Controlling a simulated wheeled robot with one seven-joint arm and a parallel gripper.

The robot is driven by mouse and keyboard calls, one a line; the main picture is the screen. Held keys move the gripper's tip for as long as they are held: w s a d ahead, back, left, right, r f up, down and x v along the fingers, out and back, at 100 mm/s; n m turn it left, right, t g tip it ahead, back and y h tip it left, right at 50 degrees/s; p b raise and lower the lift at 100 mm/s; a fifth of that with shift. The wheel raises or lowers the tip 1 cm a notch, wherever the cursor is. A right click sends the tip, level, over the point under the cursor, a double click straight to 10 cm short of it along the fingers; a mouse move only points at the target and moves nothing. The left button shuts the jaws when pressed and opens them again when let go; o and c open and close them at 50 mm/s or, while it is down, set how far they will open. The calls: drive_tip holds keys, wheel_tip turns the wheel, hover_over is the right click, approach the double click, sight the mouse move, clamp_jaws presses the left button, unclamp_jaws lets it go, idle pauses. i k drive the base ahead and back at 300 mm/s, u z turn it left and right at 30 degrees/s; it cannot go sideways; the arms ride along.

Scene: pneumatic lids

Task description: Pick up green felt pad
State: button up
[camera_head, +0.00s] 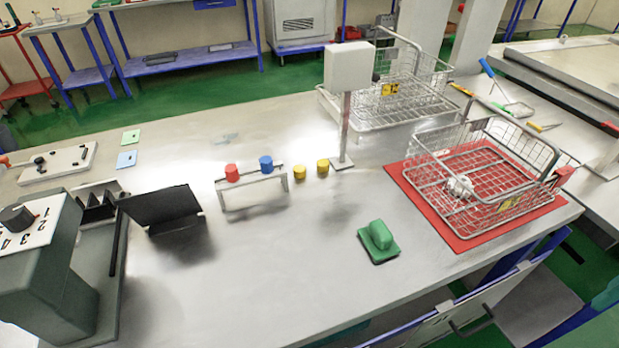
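A green block-like pad (380,241) lies on the front right part of the steel table. It has a flat green base with a rounded, raised green piece on top. A small flat light-green square (131,136) lies at the table's left side, behind a light-blue square (127,159). I cannot tell from this view which green item is felt. My gripper is not in view, and nothing touches either green item.
A wire basket (490,205) stands on a red mat (448,232) at the right. A small rack (252,196) with red and blue caps stands mid-table, with yellow caps (323,166) beside it. A black plate (160,205) stands at left. The table around the green block is clear.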

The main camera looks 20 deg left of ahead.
sight(378, 239)
drive_tip(key=k, duration=1)
drive_tip(key=z, duration=1.15)
drive_tip(key=i, duration=0.85)
drive_tip(key=u, duration=1.3)
